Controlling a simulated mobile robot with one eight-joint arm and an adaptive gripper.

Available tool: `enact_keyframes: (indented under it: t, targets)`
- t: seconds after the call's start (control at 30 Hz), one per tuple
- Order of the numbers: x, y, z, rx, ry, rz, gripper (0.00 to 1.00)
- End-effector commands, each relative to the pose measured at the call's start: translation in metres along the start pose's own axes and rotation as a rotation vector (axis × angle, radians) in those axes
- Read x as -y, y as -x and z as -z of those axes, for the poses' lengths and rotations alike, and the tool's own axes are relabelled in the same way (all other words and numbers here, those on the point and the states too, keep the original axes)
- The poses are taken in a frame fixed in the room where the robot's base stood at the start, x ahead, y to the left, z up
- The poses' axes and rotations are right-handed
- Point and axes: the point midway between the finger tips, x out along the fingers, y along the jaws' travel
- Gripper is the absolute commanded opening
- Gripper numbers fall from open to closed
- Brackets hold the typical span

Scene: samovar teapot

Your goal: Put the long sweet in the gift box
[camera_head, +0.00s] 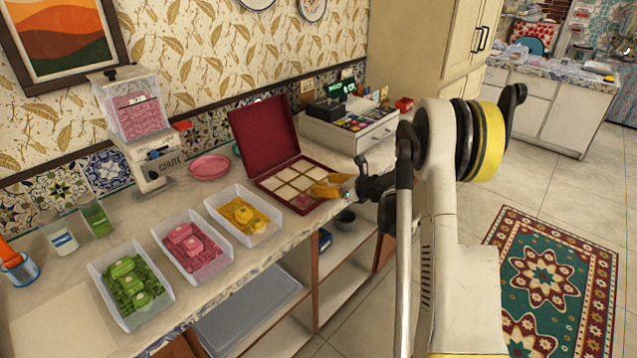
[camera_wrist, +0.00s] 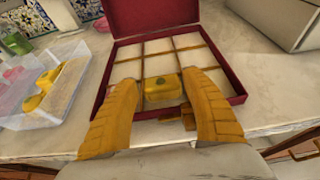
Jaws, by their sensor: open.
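The gift box (camera_head: 290,172) is dark red with its lid open and pale square compartments inside; it also shows in the wrist view (camera_wrist: 238,99). My gripper (camera_head: 332,185) is over the box's front right part in the head view. In the wrist view my yellow fingers (camera_wrist: 165,82) are apart. A yellow, oblong sweet with a small dark dot (camera_wrist: 163,92) sits between them, at the front middle of the box. A slight gap to each finger seems to show. Its underside is hidden, so I cannot tell whether it rests fully on the compartment floor.
Three clear trays stand left of the box, with green (camera_head: 130,285), pink (camera_head: 190,245) and yellow (camera_head: 242,214) sweets. A dispenser (camera_head: 140,128) and pink plate (camera_head: 209,167) are behind. A cash register (camera_head: 327,110) stands right of the box. The counter's front edge is close.

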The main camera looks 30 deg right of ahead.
Motion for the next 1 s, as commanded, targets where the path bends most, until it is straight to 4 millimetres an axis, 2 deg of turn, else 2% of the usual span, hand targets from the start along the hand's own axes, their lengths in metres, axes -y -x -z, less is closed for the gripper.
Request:
enact_keyframes:
  t: [0.03,0.1,0.3,0.47,0.53,0.57,0.67,0.73,0.8,0.83,0.9,1.0]
  targets:
    - [0.001,0.015,-0.003,0.000,-0.001,0.003,0.55]
    - [0.001,0.032,-0.003,-0.001,-0.001,0.004,0.55]
    - [0.001,0.072,-0.002,0.000,0.000,0.002,0.55]
    - [0.000,0.088,-0.002,0.001,-0.002,0.001,0.55]
    - [-0.002,0.091,-0.012,0.021,-0.018,0.008,0.55]
    - [-0.003,0.092,-0.022,0.039,-0.035,0.015,0.55]
    - [-0.010,0.096,-0.081,0.156,-0.155,0.057,0.55]
    - [-0.019,0.105,-0.141,0.286,-0.315,0.096,0.55]
    - [-0.028,0.124,-0.200,0.428,-0.526,0.131,0.55]
    - [-0.031,0.133,-0.221,0.487,-0.628,0.144,0.55]
    - [-0.040,0.157,-0.258,0.609,-0.878,0.167,0.55]
    - [-0.055,0.192,-0.280,0.745,-1.260,0.192,0.55]
